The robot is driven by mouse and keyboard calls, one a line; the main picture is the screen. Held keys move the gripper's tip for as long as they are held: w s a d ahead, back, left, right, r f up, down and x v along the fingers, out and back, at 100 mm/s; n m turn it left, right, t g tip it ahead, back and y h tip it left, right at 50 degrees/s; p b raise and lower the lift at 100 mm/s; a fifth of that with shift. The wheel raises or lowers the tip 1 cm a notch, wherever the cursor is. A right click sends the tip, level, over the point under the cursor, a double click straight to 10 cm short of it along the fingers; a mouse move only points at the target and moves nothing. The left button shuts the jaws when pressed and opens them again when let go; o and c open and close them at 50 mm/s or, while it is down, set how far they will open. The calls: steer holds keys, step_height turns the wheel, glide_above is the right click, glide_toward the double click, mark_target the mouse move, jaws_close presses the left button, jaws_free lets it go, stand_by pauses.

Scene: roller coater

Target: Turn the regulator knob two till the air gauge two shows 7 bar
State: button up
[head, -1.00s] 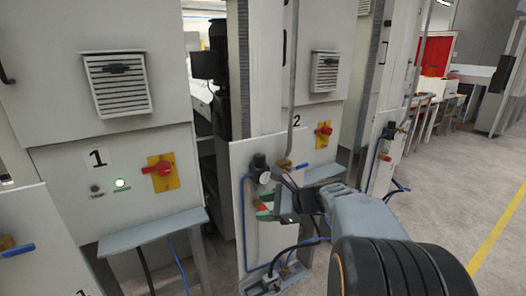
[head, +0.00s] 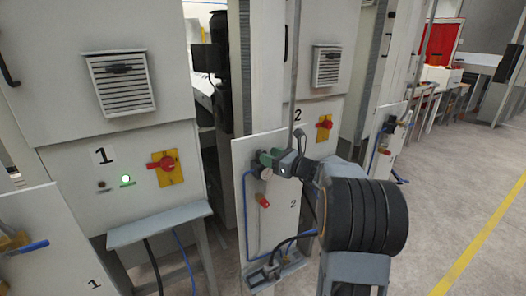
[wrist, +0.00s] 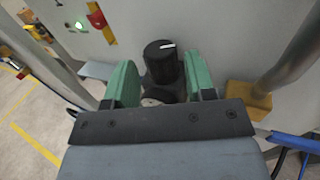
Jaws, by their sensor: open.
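The regulator knob two (wrist: 160,58) is black and round with a white mark on its top. In the wrist view it stands between the two green fingers of my gripper (wrist: 160,72), which are open with a gap on each side of it. In the head view my gripper (head: 268,158) is at the upper part of the panel marked 2 and covers much of the knob. The air gauge two (head: 266,174) shows as a small round face just below the fingers. In the wrist view it is mostly hidden by the gripper, and its reading is too small to tell.
A red-tipped valve (head: 262,201) sits below the gauge on the white panel (head: 262,228). Blue hoses run down the panel. The floor at right is clear.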

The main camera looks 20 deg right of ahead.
steer(key=shift+p+x, duration=0.35)
steer(key=shift+x, duration=1.35)
steer(key=shift+s, duration=0.1)
steer(key=c, duration=0.6)
steer(key=shift+c, duration=0.2)
steer(key=shift+f+b, duration=0.1)
steer(key=shift+b, duration=0.3)
